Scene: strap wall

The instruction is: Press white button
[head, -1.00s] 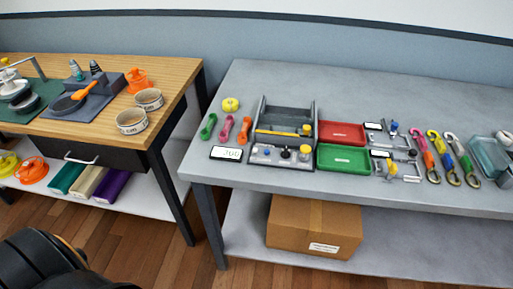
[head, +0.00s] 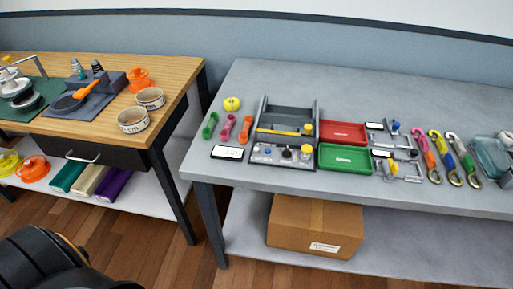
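A grey panel (head: 276,155) forms the front of an open grey tray box (head: 287,112) on the grey bench. Small round controls sit on it: a blue one (head: 267,150), a black one (head: 287,153) and a yellow one (head: 306,149). A small pale spot shows near the panel's left end, but it is too small to tell whether it is a white button. A small display (head: 227,153) with a light face lies left of the panel. Neither of my grippers is in view. A dark part of my own body fills the lower left corner.
Green and pink clips, a yellow round item (head: 231,104), red (head: 342,133) and green (head: 344,158) trays, clamps and coloured straps lie on the bench. A cardboard box (head: 314,225) sits below. A wooden table (head: 185,72) stands left, with a gap between.

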